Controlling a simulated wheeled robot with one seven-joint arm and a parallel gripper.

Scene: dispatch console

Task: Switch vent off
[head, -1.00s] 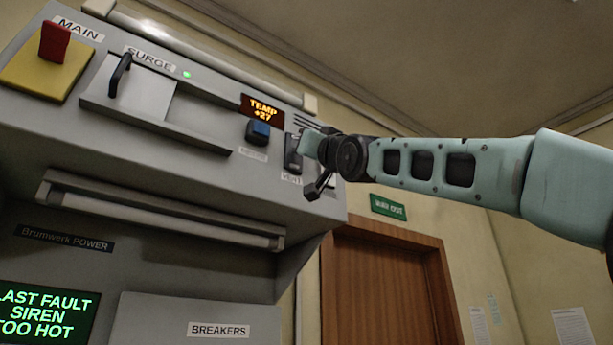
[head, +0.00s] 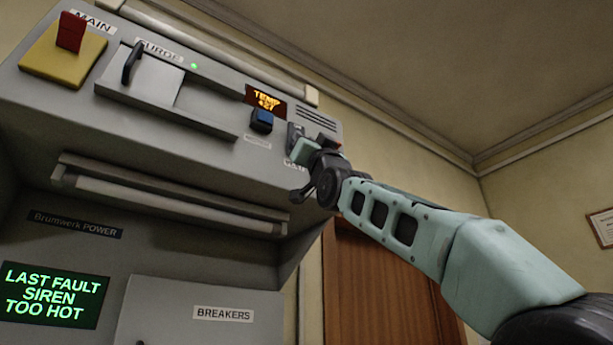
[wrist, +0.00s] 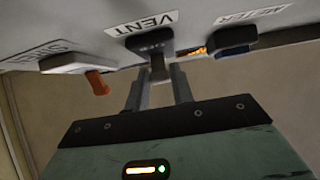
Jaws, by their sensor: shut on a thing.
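The vent switch (wrist: 150,42) is a dark toggle on the panel, labelled VENT in the wrist view. Its lever (wrist: 158,70) sticks out between my fingers. My gripper (wrist: 160,82) is shut on this lever. In the head view, my gripper (head: 303,150) is at the right end of the console's upper panel. There it covers most of the vent switch (head: 294,132), and the lever is hidden.
A blue meter switch (wrist: 234,51) sits beside it, and an orange-tipped siren switch (wrist: 97,83) on the other side. The surge handle (head: 132,62), the red main switch (head: 71,32) and a green fault screen (head: 54,294) are further left. Open room lies right of the console.

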